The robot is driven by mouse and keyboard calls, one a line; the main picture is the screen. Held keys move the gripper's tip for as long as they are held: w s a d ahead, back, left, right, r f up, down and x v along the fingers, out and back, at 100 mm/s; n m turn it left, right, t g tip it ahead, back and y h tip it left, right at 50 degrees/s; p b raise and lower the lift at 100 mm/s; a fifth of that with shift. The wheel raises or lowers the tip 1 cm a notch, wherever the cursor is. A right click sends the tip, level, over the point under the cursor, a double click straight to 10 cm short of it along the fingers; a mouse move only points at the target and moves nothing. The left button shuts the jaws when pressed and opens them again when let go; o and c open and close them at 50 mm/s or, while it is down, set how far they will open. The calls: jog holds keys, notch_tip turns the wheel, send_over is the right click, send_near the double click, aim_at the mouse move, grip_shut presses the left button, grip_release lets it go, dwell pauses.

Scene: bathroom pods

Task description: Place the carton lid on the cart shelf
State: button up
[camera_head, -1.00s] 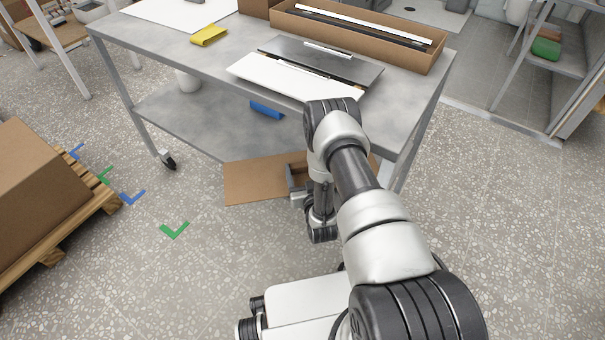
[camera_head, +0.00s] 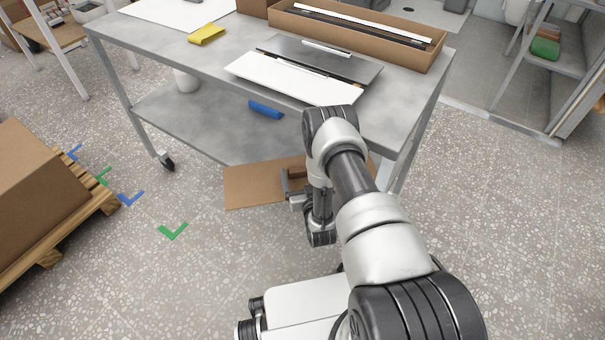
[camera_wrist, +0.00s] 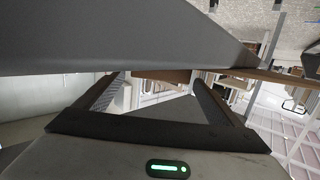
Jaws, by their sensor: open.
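The carton lid (camera_head: 248,186) is a flat brown cardboard panel in the head view. It lies low at the front edge of the cart's grey lower shelf (camera_head: 195,120); how much of it rests on the shelf I cannot tell. My arm hides its right part. My gripper (camera_head: 292,182) is at the lid's right side, largely hidden by my arm. In the wrist view, my gripper's two dark fingers (camera_wrist: 155,95) stand apart, open. A brown edge and a broad grey surface cross that view close to them; whether the fingers touch the lid is unclear.
The cart top (camera_head: 170,45) holds white and grey panels, a yellow item (camera_head: 207,34) and a long open carton (camera_head: 360,38). A blue item (camera_head: 265,109) lies on the lower shelf. A box on a pallet (camera_head: 35,180) stands left.

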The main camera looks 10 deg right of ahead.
jog(key=s+p, duration=0.1)
jog(key=s, duration=0.3)
jog(key=s+r+p, duration=0.1)
jog(key=s, duration=0.3)
jog(key=s+p, duration=0.1)
jog(key=s, duration=0.3)
jog(key=shift+r, duration=0.4)
jog(key=shift+w, duration=0.1)
